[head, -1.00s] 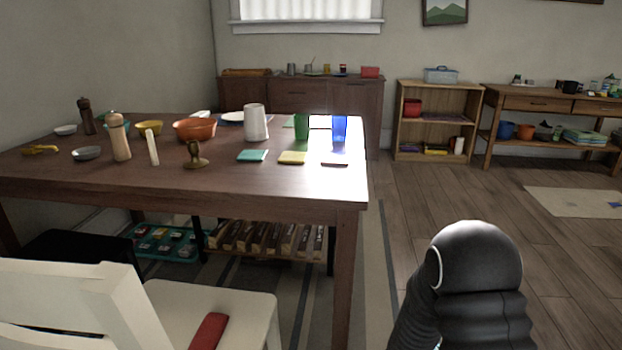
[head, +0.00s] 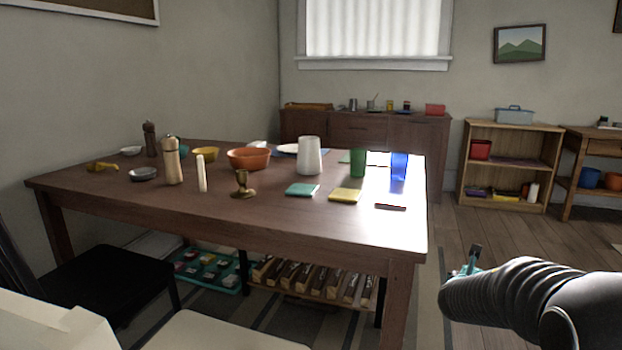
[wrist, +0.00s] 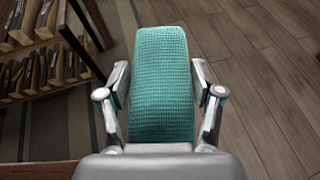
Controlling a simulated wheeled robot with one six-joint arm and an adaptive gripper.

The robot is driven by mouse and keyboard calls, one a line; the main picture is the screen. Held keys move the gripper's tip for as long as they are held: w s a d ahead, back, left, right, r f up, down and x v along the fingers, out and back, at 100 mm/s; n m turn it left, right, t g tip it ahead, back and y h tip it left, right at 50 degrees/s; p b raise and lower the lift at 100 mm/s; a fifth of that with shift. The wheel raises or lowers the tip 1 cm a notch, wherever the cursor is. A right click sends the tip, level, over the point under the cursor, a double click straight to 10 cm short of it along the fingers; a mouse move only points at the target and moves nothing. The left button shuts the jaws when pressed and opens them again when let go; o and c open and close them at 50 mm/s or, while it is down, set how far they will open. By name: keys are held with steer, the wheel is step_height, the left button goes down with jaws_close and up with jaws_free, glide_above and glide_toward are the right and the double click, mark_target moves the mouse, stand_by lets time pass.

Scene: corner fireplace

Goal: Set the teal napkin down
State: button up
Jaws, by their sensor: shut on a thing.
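The teal napkin (wrist: 162,90) fills the middle of the wrist view, a waffle-textured folded strip. My gripper (wrist: 160,78) is shut on it, with one finger on each side. In the head view my gripper (head: 472,262) shows small at the lower right, beyond the front right corner of the table (head: 330,225). Only a sliver of teal shows beside it there; my arm hides the rest. The napkin is in the air, with floor below it in the wrist view.
On the table stand a teal square (head: 302,189), a yellow square (head: 345,195), a green cup (head: 357,163), a blue cup (head: 399,168), a white pitcher (head: 309,156) and a brass candle holder (head: 242,184). A white chair (head: 60,325) stands in front.

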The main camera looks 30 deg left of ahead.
steer(key=a+r+n+y, duration=0.5)
steer(key=a+r, duration=0.1)
steer(key=r, duration=0.6)
steer(key=s+a+r+n+g+y+b, duration=0.1)
steer(key=s+a+r+n+g+y, duration=0.3)
steer(key=r, duration=0.3)
steer(key=s+a+r+n+g+y+b, duration=0.1)
steer(key=s+a+r+n+g+y, duration=0.15)
steer(key=s+r, duration=0.45)
glide_above(378, 227)
steer(key=shift+n+y, duration=0.35)
steer(key=shift+n, duration=0.1)
step_height(378, 227, down, 6)
steer(key=shift+s+d+f+b, duration=0.15)
steer(key=shift+f+b, duration=0.1)
steer(key=shift+b, duration=0.2)
steer(key=shift+f, duration=0.15)
steer(key=shift+f+b, duration=0.85)
steer(key=shift+f, duration=1.05)
steer(key=shift+f, duration=0.1)
steer(key=o, duration=1)
steer(key=shift+o, duration=0.2)
